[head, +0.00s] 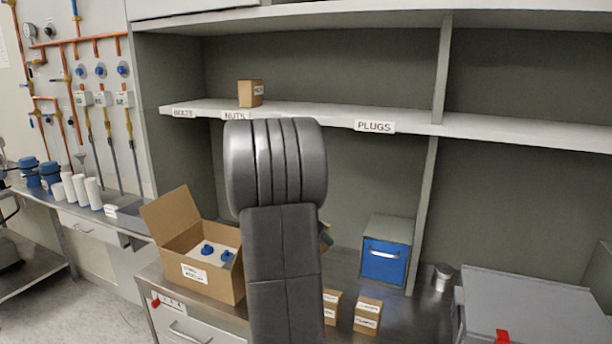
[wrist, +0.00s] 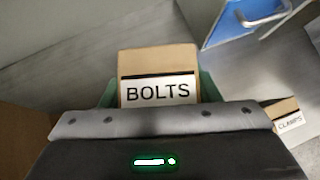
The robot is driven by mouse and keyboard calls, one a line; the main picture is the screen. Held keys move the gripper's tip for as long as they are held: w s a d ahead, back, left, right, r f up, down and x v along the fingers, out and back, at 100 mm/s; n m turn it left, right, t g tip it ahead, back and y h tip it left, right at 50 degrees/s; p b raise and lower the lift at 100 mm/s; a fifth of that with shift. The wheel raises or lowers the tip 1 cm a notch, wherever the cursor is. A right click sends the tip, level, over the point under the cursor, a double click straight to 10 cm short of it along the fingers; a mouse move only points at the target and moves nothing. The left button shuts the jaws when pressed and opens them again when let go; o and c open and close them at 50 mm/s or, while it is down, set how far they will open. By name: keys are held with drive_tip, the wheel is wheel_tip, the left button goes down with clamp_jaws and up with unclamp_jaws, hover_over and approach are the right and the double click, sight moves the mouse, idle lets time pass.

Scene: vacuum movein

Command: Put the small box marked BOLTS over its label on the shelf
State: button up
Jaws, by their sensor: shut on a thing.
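The small brown box marked BOLTS (wrist: 158,67) shows in the wrist view, its label facing the camera. My gripper (wrist: 155,95) is shut on it, with a greenish finger at each side. In the head view my arm hides most of the gripper and the box. The BOLTS label (head: 183,113) is on the front edge of the shelf (head: 300,112), at its left end. The shelf above that label is bare. A NUTS label (head: 234,115) and a PLUGS label (head: 374,126) are farther right on the same edge.
A small box (head: 250,93) stands on the shelf above the NUTS label. An open carton (head: 210,277) with blue-topped items stands on the counter below. Two small boxes (head: 368,314) and a blue-fronted bin (head: 384,262) are at the right. An upright divider (head: 441,70) splits the shelf.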

drive_tip(key=f+n, duration=0.1)
drive_tip(key=f, duration=0.1)
drive_tip(key=s+a+f+n+t+y, duration=0.1)
drive_tip(key=f, duration=0.2)
drive_tip(key=s+a+f+n+y, duration=0.1)
drive_tip(key=f, duration=0.2)
drive_tip(key=shift+f+n, duration=0.15)
drive_tip(key=shift+n, duration=0.15)
drive_tip(key=shift+s+a+f+n+t+y, duration=0.15)
drive_tip(key=shift+s+a+f+n+y, duration=0.15)
drive_tip(key=shift+f, duration=0.2)
drive_tip(key=shift+s+a+f+n+t+y, duration=0.1)
drive_tip(key=shift+s+f+t+y, duration=0.1)
drive_tip(key=shift+s+f, duration=0.25)
